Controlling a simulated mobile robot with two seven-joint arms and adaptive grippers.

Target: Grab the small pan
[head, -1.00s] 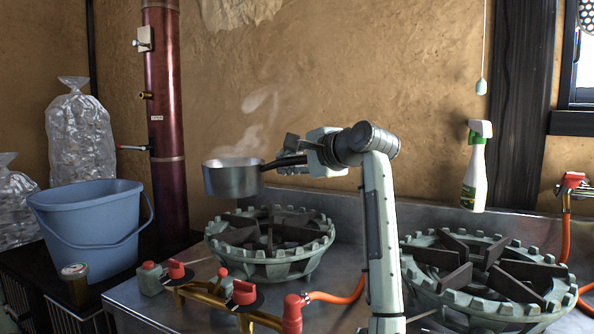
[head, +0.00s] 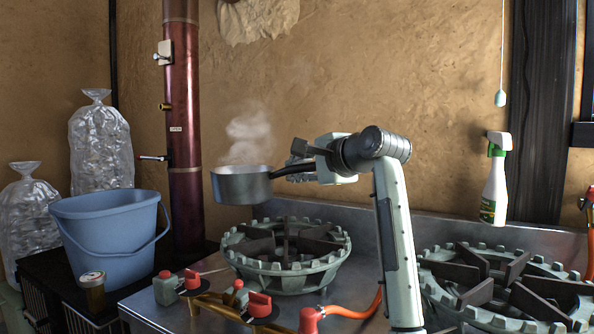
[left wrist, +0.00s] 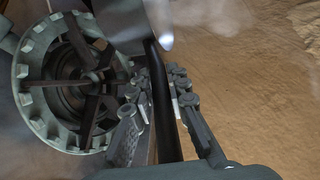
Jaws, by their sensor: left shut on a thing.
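The small pan (head: 242,187) is a grey metal saucepan with a dark handle. In the head view it hangs level in the air above the left burner (head: 286,252), with steam rising over it. My left gripper (head: 296,166) is shut on its handle, to the right of the pan body. In the left wrist view the black handle (left wrist: 163,110) runs between the fingers of my left gripper (left wrist: 160,92), and part of the pan shows at the top. The pan's inside is hidden. My right gripper is not in view.
A blue bucket (head: 108,238) and a small jar (head: 92,291) stand at left. A red pipe (head: 184,120) rises behind. Gas valves (head: 215,297) and an orange hose (head: 352,309) lie in front. A second burner (head: 500,285) and a spray bottle (head: 494,180) are at right.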

